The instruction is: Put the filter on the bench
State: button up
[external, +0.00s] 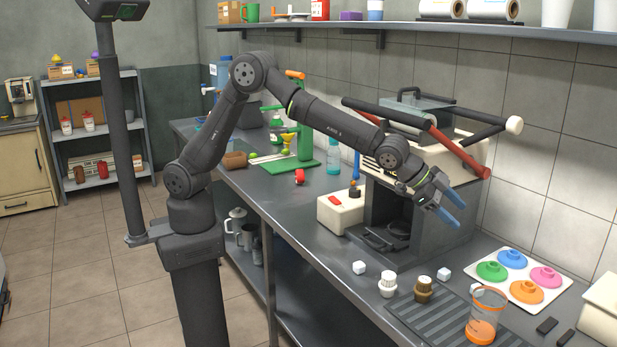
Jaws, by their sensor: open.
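My gripper (452,207) has blue fingertips that stand apart with nothing between them. It hangs in the air in front of the press machine (433,225), above the bench's right part. The steel bench (285,215) runs along the wall. I cannot tell for sure which thing is the filter. A dark round part on a tray (388,238) sits in the machine's open bay, and its details are hard to see. A clear cup with an orange rim and orange bottom (483,318) stands on the ribbed mat at the front right.
Red and black bars (440,140) jut from the machine close to my arm. A white tray with coloured lids (516,275), two small capped pots (405,288) and white cubes (359,267) are near the ribbed mat (435,318). A green stand (300,150) is farther back.

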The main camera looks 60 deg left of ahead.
jog(key=s+a+r+m+t+h, duration=0.1)
jog(key=s+a+r+h, duration=0.3)
jog(key=a+r+h, duration=0.15)
jog(key=g, duration=0.4)
send_near(424, 279)
jog(key=x, duration=0.5)
jog(key=shift+w+f, duration=0.15)
jog(key=shift+w, duration=0.25)
jog(key=shift+s+x, duration=0.15)
jog(key=shift+x, duration=1.15)
jog(key=shift+s+x, duration=0.2)
jog(key=shift+x, duration=1.1)
jog(key=shift+d, duration=0.1)
jog(key=c, duration=1.1)
jog(key=shift+c, duration=0.3)
